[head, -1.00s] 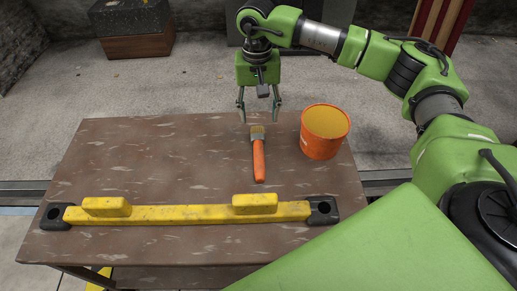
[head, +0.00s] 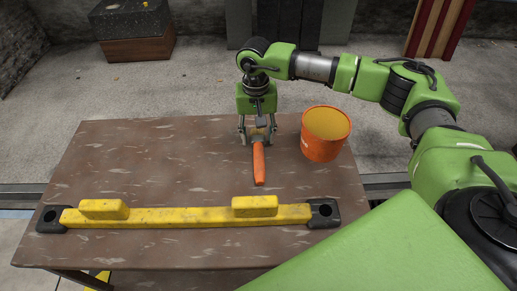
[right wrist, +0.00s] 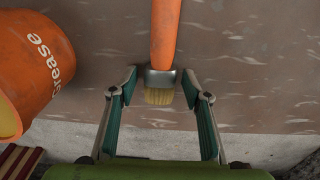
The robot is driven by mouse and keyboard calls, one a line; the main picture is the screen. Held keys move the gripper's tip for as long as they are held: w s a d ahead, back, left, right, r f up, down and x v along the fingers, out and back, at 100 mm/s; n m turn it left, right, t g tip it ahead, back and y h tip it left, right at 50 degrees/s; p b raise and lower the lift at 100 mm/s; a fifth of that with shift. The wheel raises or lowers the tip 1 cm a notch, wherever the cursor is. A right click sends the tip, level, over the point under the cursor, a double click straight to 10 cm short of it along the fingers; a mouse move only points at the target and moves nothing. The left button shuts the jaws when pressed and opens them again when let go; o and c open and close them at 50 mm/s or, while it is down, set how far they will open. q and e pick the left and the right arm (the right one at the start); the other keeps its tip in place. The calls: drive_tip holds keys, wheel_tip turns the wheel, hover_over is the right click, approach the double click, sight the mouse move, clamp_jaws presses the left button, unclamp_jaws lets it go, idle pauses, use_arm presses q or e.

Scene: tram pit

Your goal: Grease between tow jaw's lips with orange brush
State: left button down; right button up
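The orange-handled brush (head: 259,165) lies on the brown table, its handle toward me. My right gripper (head: 257,137) is lowered over its bristle end. In the right wrist view, the open fingers (right wrist: 160,88) stand on both sides of the brush's metal band (right wrist: 160,79), with a gap at each side. The pale bristles (right wrist: 159,97) point back toward the gripper. An orange bucket (head: 321,148) of yellow grease stands to the right; its word "grease" shows in the right wrist view (right wrist: 42,62). I cannot make out a tow jaw for certain. My left gripper is not in view.
A yellow bar (head: 185,217) with two raised blocks and black end pieces lies along the near side of the table (head: 130,165). The table's left and middle are clear. A dark box on a wooden block (head: 135,30) stands on the floor behind.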

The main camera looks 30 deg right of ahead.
drive_tip(key=c, duration=0.7)
drive_tip(key=shift+c, duration=0.2)
